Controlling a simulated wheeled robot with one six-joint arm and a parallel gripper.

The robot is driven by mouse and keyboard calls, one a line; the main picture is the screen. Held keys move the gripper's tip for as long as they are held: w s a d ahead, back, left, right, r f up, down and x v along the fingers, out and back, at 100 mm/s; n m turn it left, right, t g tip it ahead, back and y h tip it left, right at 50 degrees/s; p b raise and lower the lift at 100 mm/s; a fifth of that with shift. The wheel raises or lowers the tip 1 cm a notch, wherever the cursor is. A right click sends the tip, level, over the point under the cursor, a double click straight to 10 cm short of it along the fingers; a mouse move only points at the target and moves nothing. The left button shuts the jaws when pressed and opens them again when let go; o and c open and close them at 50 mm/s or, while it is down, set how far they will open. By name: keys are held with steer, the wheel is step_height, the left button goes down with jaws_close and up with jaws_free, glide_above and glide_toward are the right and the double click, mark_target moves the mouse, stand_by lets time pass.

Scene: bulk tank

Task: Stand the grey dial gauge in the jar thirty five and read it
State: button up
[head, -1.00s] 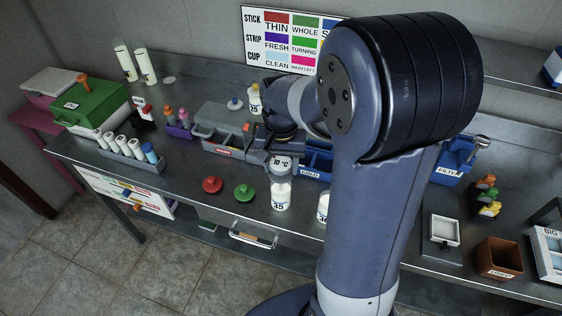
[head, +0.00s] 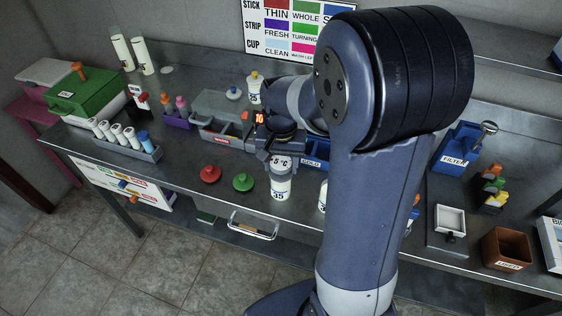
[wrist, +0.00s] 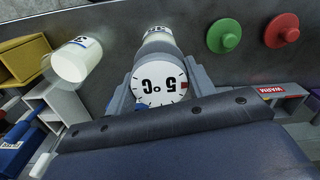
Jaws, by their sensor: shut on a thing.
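The grey dial gauge has a round white face (wrist: 158,80) that reads "5 °C" in the wrist view, upside down there. The face also shows in the head view (head: 280,162), just above the jar marked 35 (head: 279,189). My gripper (head: 279,152) is shut on the gauge, a finger on each side of the face in the wrist view. The jar is white and upright, and its top shows right behind the gauge in the wrist view (wrist: 157,36). The gauge's lower part is hidden, so I cannot tell how deep it stands in the jar.
A red lid (head: 210,174) and a green lid (head: 243,182) lie left of the jar. Another white jar (head: 323,196) stands to its right, partly behind my arm. A blue bin marked COLD (head: 314,163) and a grey bin marked WARM (head: 222,131) are behind.

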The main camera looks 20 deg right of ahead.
steer(key=o, duration=1.1)
step_height(320, 180, up, 11)
steer(key=shift+f, duration=0.1)
step_height(320, 180, down, 11)
steer(key=shift+w+r+p, duration=0.1)
steer(key=shift+r+p, duration=0.5)
steer(key=shift+r, duration=0.1)
steer(key=shift+r+p, duration=0.3)
steer(key=shift+r, duration=0.25)
steer(key=shift+f, duration=0.15)
